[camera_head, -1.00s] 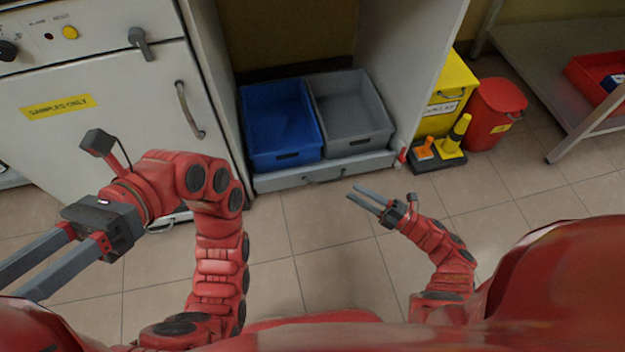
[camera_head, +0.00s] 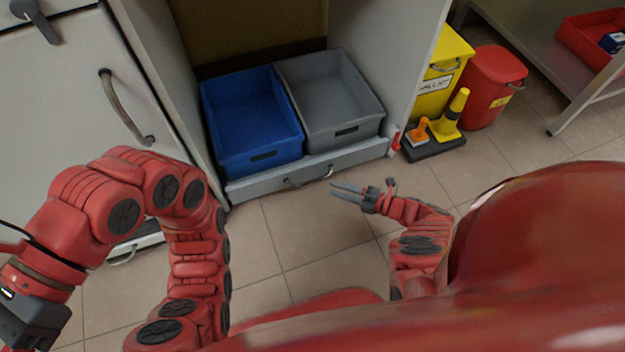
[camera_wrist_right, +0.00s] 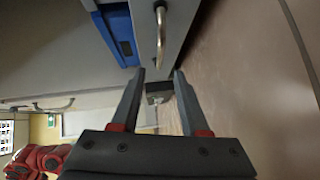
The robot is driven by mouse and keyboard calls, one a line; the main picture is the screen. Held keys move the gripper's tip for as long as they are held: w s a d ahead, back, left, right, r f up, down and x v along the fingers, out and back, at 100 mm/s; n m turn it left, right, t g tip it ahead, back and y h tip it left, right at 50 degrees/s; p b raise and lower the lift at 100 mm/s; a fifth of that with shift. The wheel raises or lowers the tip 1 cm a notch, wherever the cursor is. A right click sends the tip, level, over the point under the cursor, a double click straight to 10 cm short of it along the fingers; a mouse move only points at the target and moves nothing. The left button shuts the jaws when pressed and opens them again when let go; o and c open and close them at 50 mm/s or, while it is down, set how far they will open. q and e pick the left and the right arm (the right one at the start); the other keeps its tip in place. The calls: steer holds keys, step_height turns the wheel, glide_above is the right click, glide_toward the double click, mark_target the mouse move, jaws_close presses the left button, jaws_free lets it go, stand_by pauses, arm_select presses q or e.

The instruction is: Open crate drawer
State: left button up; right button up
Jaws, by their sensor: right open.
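The low grey crate drawer (camera_head: 250,187) sits at the foot of an open cabinet bay and looks shut, its front about level with the bay's edge. A blue crate (camera_head: 262,158) and a grey crate (camera_head: 347,131) stand side by side on it. Its curved metal handle (camera_head: 308,178) is at the middle of the front. My right gripper (camera_head: 332,189) is open and empty, just in front of the handle and slightly right of it. In the right wrist view the handle (camera_wrist_right: 160,35) lies ahead of the open fingertips (camera_wrist_right: 160,76), apart from them. My left gripper is cut off at lower left; its fingers are hidden.
A white cabinet door (camera_head: 60,120) with a long handle stands left of the bay. To the right are a yellow bin (camera_head: 433,95), a red bin (camera_head: 490,85), a cone stand (camera_head: 435,148) and a metal table. The tiled floor before the drawer is clear.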

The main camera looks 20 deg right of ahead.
mark_target(313, 181)
steer(key=b+x, duration=0.1)
steer(key=x, duration=0.8)
steer(key=shift+c, duration=0.2)
jaws_close()
stand_by(1.0)
